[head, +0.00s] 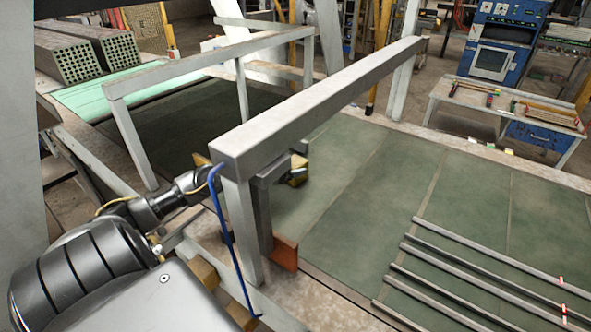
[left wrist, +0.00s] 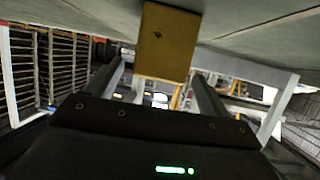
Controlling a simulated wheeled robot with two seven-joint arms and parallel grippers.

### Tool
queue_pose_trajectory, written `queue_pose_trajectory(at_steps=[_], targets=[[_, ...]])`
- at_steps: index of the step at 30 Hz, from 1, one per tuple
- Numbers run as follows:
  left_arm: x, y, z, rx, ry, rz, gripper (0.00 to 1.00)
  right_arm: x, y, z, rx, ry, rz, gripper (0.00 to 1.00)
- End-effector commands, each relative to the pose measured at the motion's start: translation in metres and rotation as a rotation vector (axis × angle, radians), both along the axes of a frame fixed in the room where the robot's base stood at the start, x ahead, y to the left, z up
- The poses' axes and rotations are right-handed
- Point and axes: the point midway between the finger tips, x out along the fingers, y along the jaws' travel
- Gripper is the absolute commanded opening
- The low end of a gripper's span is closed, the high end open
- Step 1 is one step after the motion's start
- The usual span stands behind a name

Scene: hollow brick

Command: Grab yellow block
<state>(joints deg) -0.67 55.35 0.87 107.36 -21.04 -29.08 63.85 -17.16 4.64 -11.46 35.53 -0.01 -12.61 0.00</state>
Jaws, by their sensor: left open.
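A yellow block (head: 298,173) sits on the green table surface, partly hidden behind the grey metal frame in the head view. In the left wrist view the yellow block (left wrist: 167,45) is large, at the top centre, with a small dark mark on its face. My left gripper (left wrist: 161,68) is open, with one finger to each side of the block in this view; I cannot tell whether they touch it. In the head view my left gripper (head: 286,167) is mostly hidden behind the frame, close to the block. My right gripper is not in view.
A grey metal frame (head: 320,100) with a thick top beam stands over my left arm's path. Several metal bars (head: 470,270) lie at the right on the green table (head: 400,180). The table's middle is clear.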

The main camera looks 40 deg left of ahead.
Motion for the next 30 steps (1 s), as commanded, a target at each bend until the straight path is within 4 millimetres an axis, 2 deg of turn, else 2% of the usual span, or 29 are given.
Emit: queue_pose_trajectory(at_steps=[8,14,18,27,30], targets=[[0.009,-0.001,-0.001,-0.001,-0.001,-0.001,0.80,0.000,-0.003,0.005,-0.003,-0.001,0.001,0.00],[0.036,-0.002,-0.005,-0.004,-0.002,0.002,0.80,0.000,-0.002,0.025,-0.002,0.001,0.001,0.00],[0.049,-0.001,-0.015,-0.002,0.000,0.001,0.80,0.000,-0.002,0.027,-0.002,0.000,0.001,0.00],[0.053,-0.001,-0.019,0.001,0.000,-0.001,0.80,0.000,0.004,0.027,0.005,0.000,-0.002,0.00],[0.053,-0.001,-0.019,0.001,0.000,-0.001,0.67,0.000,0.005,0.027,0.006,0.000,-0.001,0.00]])
